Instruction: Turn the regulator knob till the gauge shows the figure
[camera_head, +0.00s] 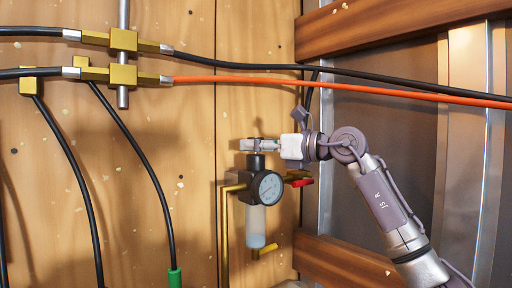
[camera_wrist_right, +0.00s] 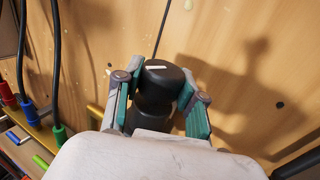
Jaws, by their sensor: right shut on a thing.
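The regulator's black knob (camera_head: 256,162) sits on top of the regulator, which is mounted on the wooden wall. The round gauge (camera_head: 270,187) on its front has a white face; its figures and needle are too small to read. A clear bowl (camera_head: 255,226) hangs below. My right gripper (camera_head: 255,145) comes in from the right at the knob's top. In the right wrist view its fingers (camera_wrist_right: 159,92) are shut on the knob (camera_wrist_right: 162,72), one on each side. A white mark shows on the knob's top. My left gripper is not in view.
A brass pipe (camera_head: 225,235) runs down left of the regulator. A red-handled valve (camera_head: 301,182) sits close on its right. Black hoses (camera_head: 72,170) and an orange hose (camera_head: 340,85) cross the wall. Wooden beams (camera_head: 345,262) border the right side.

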